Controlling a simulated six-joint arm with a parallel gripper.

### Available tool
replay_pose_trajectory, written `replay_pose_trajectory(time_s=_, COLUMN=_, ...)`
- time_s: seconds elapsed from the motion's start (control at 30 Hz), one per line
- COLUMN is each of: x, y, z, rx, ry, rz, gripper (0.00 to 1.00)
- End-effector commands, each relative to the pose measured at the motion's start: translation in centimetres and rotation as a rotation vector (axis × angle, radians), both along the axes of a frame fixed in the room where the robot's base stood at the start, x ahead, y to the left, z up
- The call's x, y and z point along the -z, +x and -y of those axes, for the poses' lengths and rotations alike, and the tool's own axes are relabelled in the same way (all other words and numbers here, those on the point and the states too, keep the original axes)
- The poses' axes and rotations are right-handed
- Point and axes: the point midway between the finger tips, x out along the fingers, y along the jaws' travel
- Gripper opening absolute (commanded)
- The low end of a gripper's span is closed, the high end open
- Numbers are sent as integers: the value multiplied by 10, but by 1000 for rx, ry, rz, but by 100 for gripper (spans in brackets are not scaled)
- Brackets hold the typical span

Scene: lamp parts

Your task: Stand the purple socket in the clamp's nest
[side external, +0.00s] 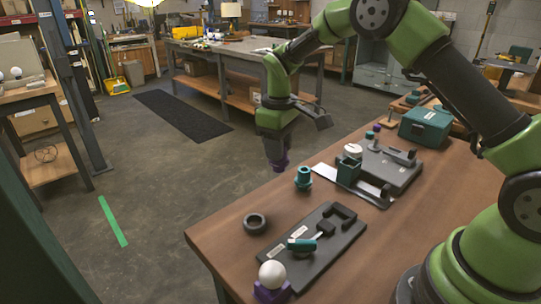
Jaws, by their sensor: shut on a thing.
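My gripper (276,157) hangs over the back left edge of the table, pointing down. It is shut on the purple socket (276,165), whose upper part the fingers hide. The socket appears clear of the tabletop. A clamp with a teal handle (302,244) lies on a dark base plate (323,262) near the front of the table. A black U-shaped block (342,212) stands at the plate's far end; I cannot tell for sure whether it is the nest. My gripper is behind and left of this plate, well apart from it.
A teal stepped part (303,179) and a dark ring (255,223) stand on the table between. A white ball (272,273) sits on a purple holder (270,292) at the front. A second fixture (397,170) and a teal box (425,126) occupy the back right.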

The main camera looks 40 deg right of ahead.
Motion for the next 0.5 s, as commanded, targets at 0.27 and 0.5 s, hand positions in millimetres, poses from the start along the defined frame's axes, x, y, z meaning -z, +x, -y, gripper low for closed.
replay_pose_trajectory(time_s=0.27, x=3, y=-64, z=30, rx=0, ry=0, rz=-2, gripper=7)
replay_pose_trajectory(time_s=0.5, x=6, y=-116, z=41, rx=4, ry=3, rz=1, gripper=7)
